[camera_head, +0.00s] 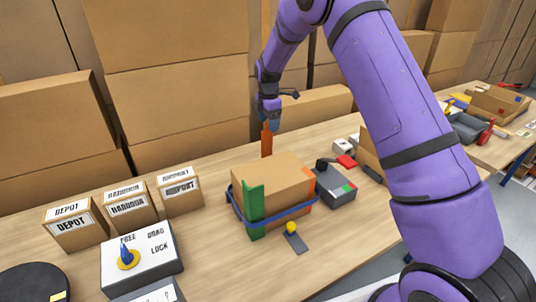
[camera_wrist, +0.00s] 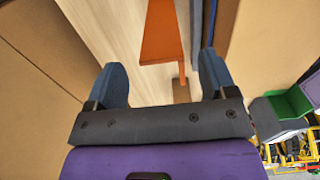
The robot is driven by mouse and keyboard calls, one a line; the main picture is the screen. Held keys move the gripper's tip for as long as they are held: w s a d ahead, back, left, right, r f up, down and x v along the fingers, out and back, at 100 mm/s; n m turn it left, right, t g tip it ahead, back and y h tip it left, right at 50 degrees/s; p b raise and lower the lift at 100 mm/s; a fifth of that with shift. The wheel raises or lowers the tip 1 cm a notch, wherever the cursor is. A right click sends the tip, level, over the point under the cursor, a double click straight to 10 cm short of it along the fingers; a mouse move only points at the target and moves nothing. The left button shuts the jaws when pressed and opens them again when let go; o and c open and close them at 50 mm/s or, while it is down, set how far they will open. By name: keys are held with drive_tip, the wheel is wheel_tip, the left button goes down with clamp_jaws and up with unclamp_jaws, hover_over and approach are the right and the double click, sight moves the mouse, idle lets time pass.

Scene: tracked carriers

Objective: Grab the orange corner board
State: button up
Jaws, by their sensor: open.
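The orange corner board (camera_head: 266,140) stands upright behind the strapped cardboard box, with its lower part hidden by the box. My gripper (camera_head: 268,117) is directly above it, at its top end. In the wrist view the orange corner board (camera_wrist: 165,32) lies straight ahead, between the lines of my two open blue fingers (camera_wrist: 162,68). Its near end shows close to the fingertips. I cannot tell whether the tips reach past its edge. Nothing is held.
The cardboard box (camera_head: 275,180) has a blue strap (camera_head: 285,219) and a green corner board (camera_head: 254,208). A grey device (camera_head: 335,188) stands right of it. Small labelled boxes (camera_head: 130,207) and a lever panel (camera_head: 150,262) are at left. Large cartons (camera_head: 180,100) rise behind.

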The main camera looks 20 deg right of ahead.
hover_over(264, 153)
drive_tip(key=w+d, duration=0.3)
drive_tip(key=f, duration=0.5)
drive_tip(key=shift+s+a, duration=0.1)
drive_tip(key=shift+a, duration=0.1)
drive_tip(key=c, duration=1.2)
